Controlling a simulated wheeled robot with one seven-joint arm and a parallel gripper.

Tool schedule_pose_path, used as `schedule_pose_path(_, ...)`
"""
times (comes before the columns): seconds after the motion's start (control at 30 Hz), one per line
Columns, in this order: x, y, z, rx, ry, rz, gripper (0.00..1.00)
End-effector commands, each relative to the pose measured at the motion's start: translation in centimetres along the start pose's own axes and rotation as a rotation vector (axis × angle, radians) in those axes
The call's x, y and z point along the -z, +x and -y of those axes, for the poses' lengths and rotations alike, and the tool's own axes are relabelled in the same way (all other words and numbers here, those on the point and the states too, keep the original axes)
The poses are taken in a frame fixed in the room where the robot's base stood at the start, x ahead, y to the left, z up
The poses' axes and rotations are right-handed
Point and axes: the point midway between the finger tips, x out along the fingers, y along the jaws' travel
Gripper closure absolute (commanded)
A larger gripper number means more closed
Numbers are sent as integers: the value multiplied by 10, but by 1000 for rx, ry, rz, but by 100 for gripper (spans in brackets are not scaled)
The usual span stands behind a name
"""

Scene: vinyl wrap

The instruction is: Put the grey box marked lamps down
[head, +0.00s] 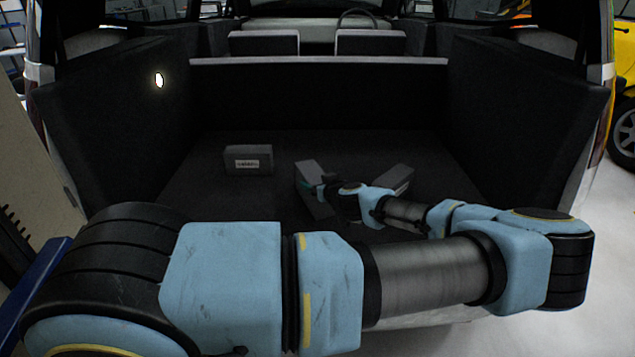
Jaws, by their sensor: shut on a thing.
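My gripper (322,188), at the end of my blue and black arm, is shut on a grey box (308,171) in the middle of the dark cargo floor. My gripper covers part of this box, and no marking on it can be read. The box sits at an angle. I cannot tell whether it touches the floor. A second grey box (247,153) with a white label stands on the floor to the left, apart from the held box. The label's print is too small to read, so I cannot tell which box is marked lamps.
Another grey box (400,176) lies to the right, partly hidden behind my arm. The cargo floor (330,143) is bare behind the boxes. Dark side walls (500,120) and a back panel (320,95) enclose it. Two seats (264,43) stand beyond the panel.

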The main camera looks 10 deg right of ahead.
Motion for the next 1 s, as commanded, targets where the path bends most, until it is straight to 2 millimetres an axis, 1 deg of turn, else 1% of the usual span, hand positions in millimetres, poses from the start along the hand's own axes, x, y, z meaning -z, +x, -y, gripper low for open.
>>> schedule_pose_path(0.37,-3,2,0,0,-2,-1,100)
schedule_pose_path(0.4,-4,2,0,0,-2,0,18)
schedule_pose_path(0.53,-3,1,0,0,-1,0,3)
schedule_pose_path(0.57,-3,1,0,0,-1,0,0)
schedule_pose_path(0.77,-3,1,0,0,-1,0,0)
schedule_pose_path(0.9,2,-1,0,0,-1,0,0)
schedule_pose_path(1.0,-2,-13,-2,-3,-3,0,0)
